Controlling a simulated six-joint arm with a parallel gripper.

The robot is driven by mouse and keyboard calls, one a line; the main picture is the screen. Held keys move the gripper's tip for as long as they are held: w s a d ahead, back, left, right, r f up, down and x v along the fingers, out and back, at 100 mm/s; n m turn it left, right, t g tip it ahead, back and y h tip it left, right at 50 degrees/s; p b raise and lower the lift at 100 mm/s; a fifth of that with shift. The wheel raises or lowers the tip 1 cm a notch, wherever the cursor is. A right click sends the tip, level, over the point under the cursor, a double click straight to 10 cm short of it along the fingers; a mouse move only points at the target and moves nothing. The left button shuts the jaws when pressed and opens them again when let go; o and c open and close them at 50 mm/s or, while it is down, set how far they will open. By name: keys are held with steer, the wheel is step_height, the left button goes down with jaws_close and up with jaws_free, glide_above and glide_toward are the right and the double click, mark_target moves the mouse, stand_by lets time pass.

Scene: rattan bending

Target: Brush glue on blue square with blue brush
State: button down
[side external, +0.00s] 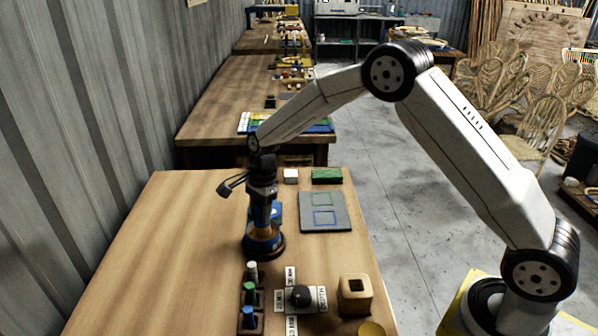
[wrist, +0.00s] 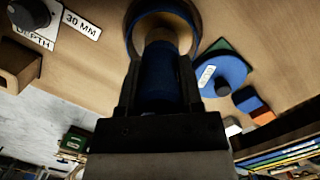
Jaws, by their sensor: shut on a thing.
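My gripper (side external: 262,192) points down near the left-middle of the table and is shut on the blue brush. The brush's blue handle (wrist: 158,75) shows between the fingers in the wrist view, with a tan part beyond it. The brush is upright over a round blue-rimmed pot (side external: 264,243); the pot's rim (wrist: 197,22) surrounds the brush end in the wrist view. Whether the bristles touch glue is hidden. The blue square (side external: 325,217) is an outline on a grey board (side external: 343,213), right of my gripper, below a green square outline (side external: 322,199).
A blue disc with a white label (wrist: 222,74) lies beside the pot. A rack with white, green and blue-topped pieces (side external: 249,292), a depth dial (side external: 300,297) and a wooden block with a hole (side external: 354,294) stand in front. A green block (side external: 327,175) and white block (side external: 291,175) sit behind.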

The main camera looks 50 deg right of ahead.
steer(key=shift+r, duration=2.85)
steer(key=shift+s, duration=0.1)
steer(key=s+d+f+n+g+h, duration=0.1)
steer(key=s+d+n, duration=0.1)
steer(key=s+n, duration=0.4)
steer(key=s+d+f+n, duration=0.2)
steer(key=s+n, duration=0.5)
steer(key=n, duration=0.5)
steer(key=shift+d+g+h, duration=0.2)
steer(key=shift+g+h, duration=0.2)
steer(key=w+d+r, duration=0.1)
steer(key=w+d, duration=0.3)
steer(key=d, duration=0.4)
steer(key=w+d+r, duration=0.1)
steer(key=w+d, duration=0.4)
steer(key=d, duration=0.3)
steer(key=shift+w, duration=0.25)
